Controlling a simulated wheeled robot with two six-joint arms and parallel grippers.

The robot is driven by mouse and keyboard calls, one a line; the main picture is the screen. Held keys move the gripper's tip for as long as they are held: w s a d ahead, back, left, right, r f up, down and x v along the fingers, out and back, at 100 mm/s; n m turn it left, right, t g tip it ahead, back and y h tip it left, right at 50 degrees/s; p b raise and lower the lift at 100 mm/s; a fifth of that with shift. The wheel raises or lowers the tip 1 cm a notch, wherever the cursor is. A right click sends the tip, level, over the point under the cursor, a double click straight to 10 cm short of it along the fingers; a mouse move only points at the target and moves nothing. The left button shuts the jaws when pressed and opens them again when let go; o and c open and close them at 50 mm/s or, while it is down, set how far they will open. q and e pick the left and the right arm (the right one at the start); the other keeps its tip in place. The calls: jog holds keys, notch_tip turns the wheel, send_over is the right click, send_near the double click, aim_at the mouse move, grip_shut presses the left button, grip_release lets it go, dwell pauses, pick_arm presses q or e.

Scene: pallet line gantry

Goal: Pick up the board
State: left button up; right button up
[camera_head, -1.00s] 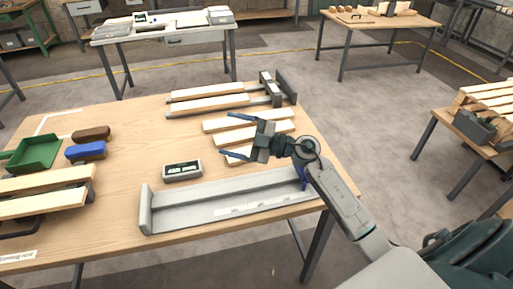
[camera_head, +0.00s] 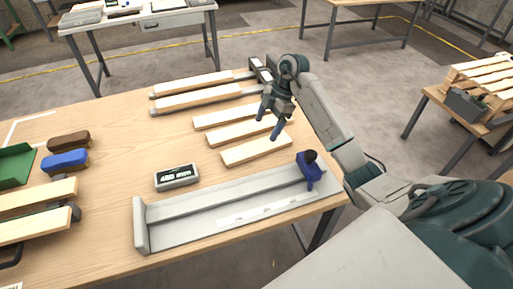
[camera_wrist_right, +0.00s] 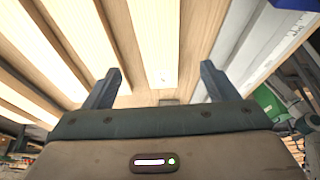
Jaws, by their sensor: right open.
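Three loose pale wooden boards lie side by side on the table: a far one (camera_head: 225,117), a middle one (camera_head: 232,133) and a near one (camera_head: 250,150). My right gripper (camera_head: 270,123) is open and empty, pointing down above the right ends of these boards. In the right wrist view its two fingers (camera_wrist_right: 161,82) stand wide apart, with a board (camera_wrist_right: 165,35) showing between and beyond them. I cannot tell the exact height over the boards. My left gripper is not in view.
A grey trough fixture (camera_head: 185,230) with a blue stop (camera_head: 307,170) lies in front. A display box (camera_head: 176,178) reads about 480 mm. More boards (camera_head: 200,98) lie on rails behind, others (camera_head: 35,225) at left.

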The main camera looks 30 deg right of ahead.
aim_at(257, 146)
jog(key=p+x, duration=0.3)
jog(key=x, duration=0.4)
jog(key=shift+w+a+f, duration=0.1)
jog(key=shift+a+f, duration=0.05)
jog(key=shift+f, duration=0.45)
jog(key=c, duration=1.1)
jog(key=shift+r, duration=0.1)
